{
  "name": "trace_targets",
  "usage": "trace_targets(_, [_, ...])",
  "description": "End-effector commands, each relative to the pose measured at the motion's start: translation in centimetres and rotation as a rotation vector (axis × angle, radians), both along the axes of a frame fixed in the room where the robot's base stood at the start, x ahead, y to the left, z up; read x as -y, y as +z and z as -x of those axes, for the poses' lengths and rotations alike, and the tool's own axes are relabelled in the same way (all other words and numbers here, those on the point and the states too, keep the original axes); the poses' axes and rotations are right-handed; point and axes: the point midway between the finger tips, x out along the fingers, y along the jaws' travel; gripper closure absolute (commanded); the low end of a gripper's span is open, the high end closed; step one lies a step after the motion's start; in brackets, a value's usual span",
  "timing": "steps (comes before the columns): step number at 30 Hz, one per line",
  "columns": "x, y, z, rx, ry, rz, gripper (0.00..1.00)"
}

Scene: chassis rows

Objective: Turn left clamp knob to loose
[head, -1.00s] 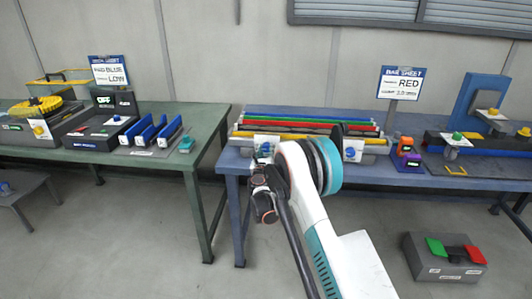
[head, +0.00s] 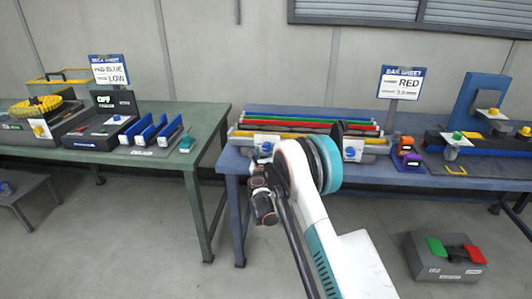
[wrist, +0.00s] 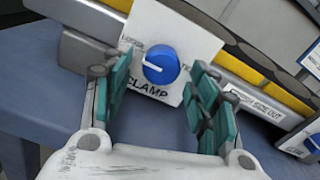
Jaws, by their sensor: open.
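The left clamp knob (wrist: 161,64) is a round blue knob with a white pointer line, on a white plate (wrist: 180,28) marked CLAMP. In the wrist view the pointer line aims to the left, toward a partly hidden label. In the head view the left knob (head: 266,147) shows just left of my arm. My gripper (wrist: 160,92) is open, its teal-padded fingers apart on either side of the lower part of the plate. The knob lies between and just beyond the fingertips, and no contact shows. A second blue knob (head: 350,152) sits on the right clamp plate.
Coloured bars (head: 290,124) lie behind the clamps on the blue table (head: 408,178). A sign reading RED (head: 402,82) stands at the back. Orange and purple blocks (head: 408,155) are to the right. A pedal box (head: 445,258) is on the floor.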

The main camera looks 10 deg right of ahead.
Motion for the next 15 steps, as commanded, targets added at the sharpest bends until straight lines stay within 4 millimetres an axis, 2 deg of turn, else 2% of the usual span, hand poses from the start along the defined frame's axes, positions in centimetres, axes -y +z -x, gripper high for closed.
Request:
trace_targets(9, [-2.0,0.0,5.9,0.0,0.002,0.0,0.46])
trace_targets(15, [-3.0,0.0,9.0,0.0,0.002,0.0,0.46])
